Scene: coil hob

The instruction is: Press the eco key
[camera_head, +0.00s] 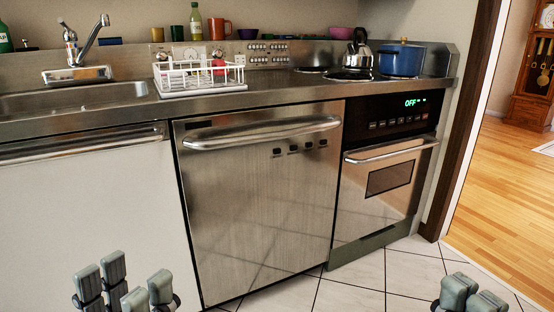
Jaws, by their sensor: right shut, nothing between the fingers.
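The dishwasher (262,215) has a brushed steel front with a bar handle and a row of several small dark keys (293,149) at its upper right. The oven (378,187) stands to its right, with a black panel (385,119), a green display (411,103) reading OFF and a row of small keys (390,123). The key labels are too small to read, so I cannot tell which is eco. My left gripper (124,285) is low at the lower left, open and empty, apart from the dishwasher. My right gripper (472,296) is at the lower right, shut and empty, over the floor.
The steel counter holds a sink with a faucet (78,50), a white dish rack (198,77), a kettle (358,52) and a blue pot (401,60). Bar handles stick out from the dishwasher (262,134) and oven (390,152). The tiled floor (350,296) is clear.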

